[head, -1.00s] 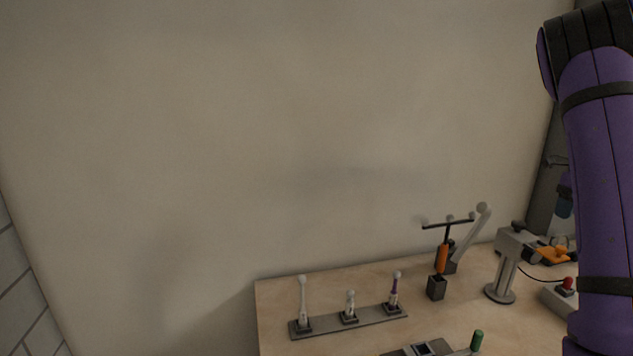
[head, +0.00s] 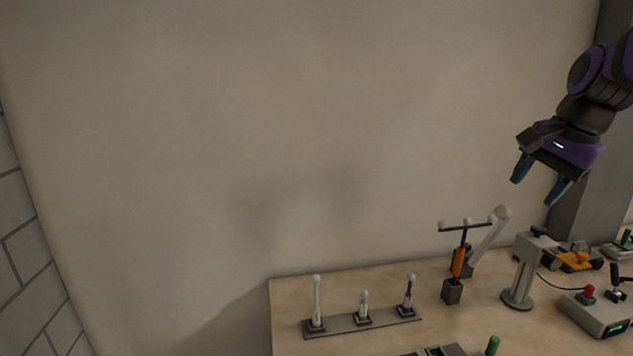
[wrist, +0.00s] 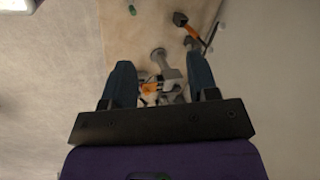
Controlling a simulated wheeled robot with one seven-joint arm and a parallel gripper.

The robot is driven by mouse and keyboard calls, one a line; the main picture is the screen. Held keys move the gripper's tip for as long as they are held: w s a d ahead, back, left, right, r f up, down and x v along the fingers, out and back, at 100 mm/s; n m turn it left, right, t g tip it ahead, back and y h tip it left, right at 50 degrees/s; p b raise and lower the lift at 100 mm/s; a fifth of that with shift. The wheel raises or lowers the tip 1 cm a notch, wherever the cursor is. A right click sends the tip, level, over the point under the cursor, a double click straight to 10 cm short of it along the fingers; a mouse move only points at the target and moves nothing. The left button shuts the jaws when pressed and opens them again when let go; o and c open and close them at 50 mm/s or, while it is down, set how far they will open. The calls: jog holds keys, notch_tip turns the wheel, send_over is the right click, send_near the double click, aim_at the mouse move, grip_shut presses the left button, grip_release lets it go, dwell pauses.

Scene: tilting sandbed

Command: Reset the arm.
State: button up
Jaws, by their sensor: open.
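My gripper (head: 540,186) is raised at the right in the head view, in front of the wall and above the bench. Its two blue fingers are spread apart, point downward and hold nothing. In the wrist view my gripper (wrist: 160,88) also shows open, with the bench and a grey stand far off beyond the fingers. The purple wrist and part of my arm show at the upper right in the head view.
The wooden bench (head: 400,300) bears a rack (head: 360,322) with several small levers, an orange-handled T-bar (head: 459,262), a grey stand (head: 521,285), an orange device (head: 575,262) and a control box (head: 598,314) with a red knob. The wall area left of my gripper is clear.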

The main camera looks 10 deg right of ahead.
jog(key=s+a+f+n+t+h, duration=0.1)
jog(key=s+a+n, duration=1)
jog(key=s+n, duration=0.2)
jog(key=shift+s+a+f+t, duration=0.3)
jog(key=shift+s+t, duration=0.1)
jog(key=shift+s, duration=0.2)
